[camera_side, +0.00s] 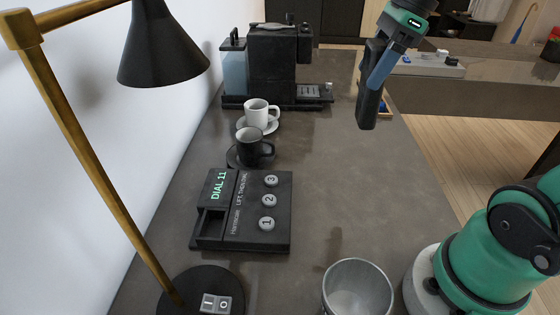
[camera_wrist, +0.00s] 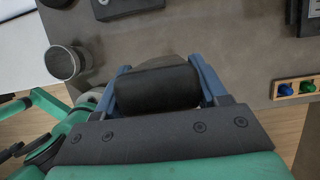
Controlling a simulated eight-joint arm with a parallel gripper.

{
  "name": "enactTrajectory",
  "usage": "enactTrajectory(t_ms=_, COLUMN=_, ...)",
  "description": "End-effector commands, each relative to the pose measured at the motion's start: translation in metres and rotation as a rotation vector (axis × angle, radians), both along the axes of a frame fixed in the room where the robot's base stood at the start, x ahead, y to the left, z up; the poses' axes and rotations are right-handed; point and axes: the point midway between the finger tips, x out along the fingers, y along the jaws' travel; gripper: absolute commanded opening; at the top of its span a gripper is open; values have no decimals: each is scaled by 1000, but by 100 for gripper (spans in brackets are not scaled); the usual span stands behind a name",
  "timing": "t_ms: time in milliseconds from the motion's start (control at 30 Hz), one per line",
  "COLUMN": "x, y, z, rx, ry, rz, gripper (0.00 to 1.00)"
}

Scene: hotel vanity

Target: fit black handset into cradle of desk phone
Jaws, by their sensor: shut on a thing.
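The black handset (camera_side: 368,102) hangs tilted in the air above the right side of the counter in the side view. My gripper (camera_side: 381,66) is shut on it, and the blue fingers sit at either side of the handset (camera_wrist: 158,89) in the wrist view. The black desk phone (camera_side: 279,235) lies on the counter at the lower left, well apart from the handset. Its top has a screen reading DIAL 11 and three round numbered buttons. The cradle (camera_side: 209,221) is an empty recess along the phone's left side.
A grey metal cup (camera_side: 357,291) stands at the front. A brass lamp (camera_side: 85,130) with a black shade (camera_side: 161,48) leans over the left. A white cup (camera_side: 256,112), a dark cup (camera_side: 250,148) and a coffee machine (camera_side: 272,62) stand behind the phone. The middle counter is clear.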

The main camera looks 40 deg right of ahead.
Motion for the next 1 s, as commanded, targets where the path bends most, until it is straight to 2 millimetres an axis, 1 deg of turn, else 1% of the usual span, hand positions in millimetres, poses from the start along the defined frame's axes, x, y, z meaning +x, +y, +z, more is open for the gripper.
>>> enactTrajectory(t_ms=33, x=-1, y=22, z=-15, rx=-4, ry=1, rz=16, gripper=0)
enactTrajectory(t_ms=100, x=-4, y=48, z=-34, rx=-7, ry=0, rz=16, gripper=0)
enactTrajectory(t_ms=200, x=-13, y=80, z=-60, rx=-5, ry=-5, rz=13, gripper=0)
enactTrajectory(t_ms=300, x=-24, y=103, z=-81, rx=0, ry=-13, rz=12, gripper=0)
enactTrajectory(t_ms=400, x=-33, y=119, z=-97, rx=9, ry=-19, rz=9, gripper=0)
enactTrajectory(t_ms=533, x=-39, y=129, z=-107, rx=16, ry=-24, rz=5, gripper=0)
enactTrajectory(t_ms=633, x=-35, y=136, z=-109, rx=18, ry=-24, rz=6, gripper=0)
enactTrajectory(t_ms=767, x=-21, y=151, z=-109, rx=18, ry=-26, rz=8, gripper=0)
enactTrajectory(t_ms=1000, x=10, y=181, z=-109, rx=18, ry=-25, rz=7, gripper=0)
